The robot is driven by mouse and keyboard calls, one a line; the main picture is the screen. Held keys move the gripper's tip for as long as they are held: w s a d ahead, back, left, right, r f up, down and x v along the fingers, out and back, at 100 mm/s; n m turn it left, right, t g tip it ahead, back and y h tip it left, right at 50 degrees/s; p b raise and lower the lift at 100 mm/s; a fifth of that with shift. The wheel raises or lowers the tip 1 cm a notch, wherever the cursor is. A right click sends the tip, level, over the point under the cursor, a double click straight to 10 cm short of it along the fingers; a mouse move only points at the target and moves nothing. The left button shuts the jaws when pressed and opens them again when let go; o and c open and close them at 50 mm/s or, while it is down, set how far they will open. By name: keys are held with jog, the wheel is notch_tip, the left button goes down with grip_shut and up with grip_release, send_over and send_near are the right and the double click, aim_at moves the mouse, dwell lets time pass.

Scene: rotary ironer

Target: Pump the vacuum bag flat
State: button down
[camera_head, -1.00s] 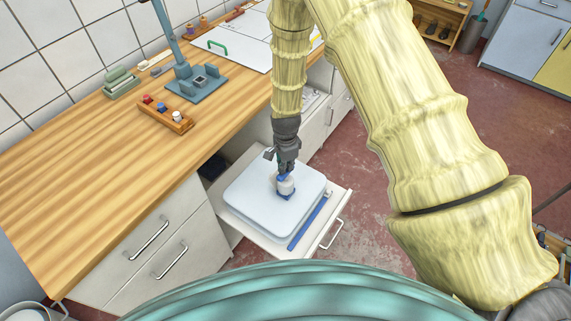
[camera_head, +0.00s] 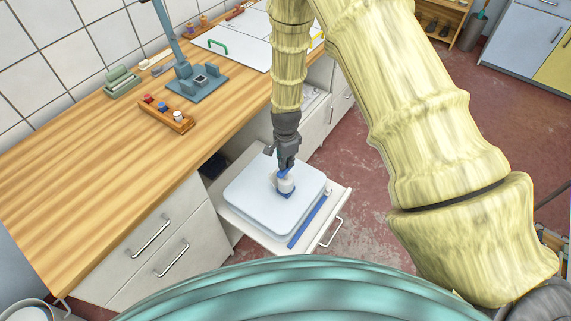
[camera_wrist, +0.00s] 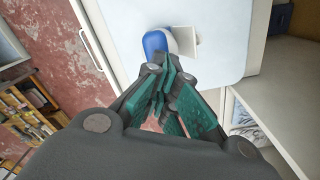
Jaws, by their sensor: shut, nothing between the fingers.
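The vacuum bag (camera_head: 245,203) is a pale, cushion-like square lying in an open drawer. A small white pump (camera_head: 286,186) with a blue top stands on the bag, with a blue patch at its foot. My gripper (camera_head: 286,167) is shut and empty, pointing down just above the pump. In the wrist view, the gripper's green fingertips (camera_wrist: 168,78) are together beside the pump's blue part (camera_wrist: 155,43), with the pale bag (camera_wrist: 228,45) behind. Whether the fingers touch the pump I cannot tell.
The open drawer (camera_head: 340,205) holds a blue strip (camera_head: 308,220) beside the bag. The wooden counter (camera_head: 80,190) carries a teal stand (camera_head: 190,82) and an orange rack (camera_head: 168,115) with small knobs. Closed drawers are below.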

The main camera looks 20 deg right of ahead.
aim_at(286, 172)
jog(key=shift+f, duration=0.15)
jog(key=shift+f+b, duration=1.6)
jog(key=shift+f, duration=1.2)
jog(key=shift+r, duration=0.1)
jog(key=shift+r+p, duration=1.45)
jog(key=shift+r, duration=0.75)
jog(key=shift+f, duration=0.25)
